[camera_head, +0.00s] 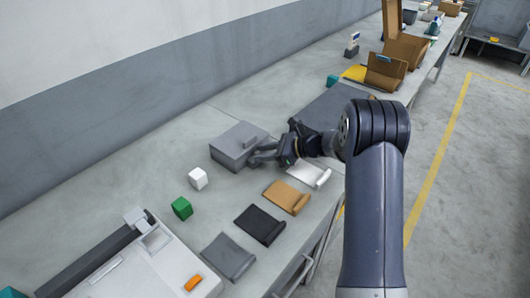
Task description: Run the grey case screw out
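The grey case (228,152) is a closed box on the bench, left of my gripper, with a small raised grey part at its right end. My gripper (262,155) is at the case's right end, lying nearly level, with its fingertips against or very close to it. I cannot tell whether they touch. The screw cannot be made out; the fingers may hide it. The fingers are too small and dark to show whether they are open or shut.
A white cube (198,178) and a green cube (182,208) stand left of the case. White (310,174), tan (287,196), black (260,224) and grey (228,257) flat pieces lie along the front edge. A pale machine (150,272) stands lower left. Cardboard boxes (385,72) stand farther back.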

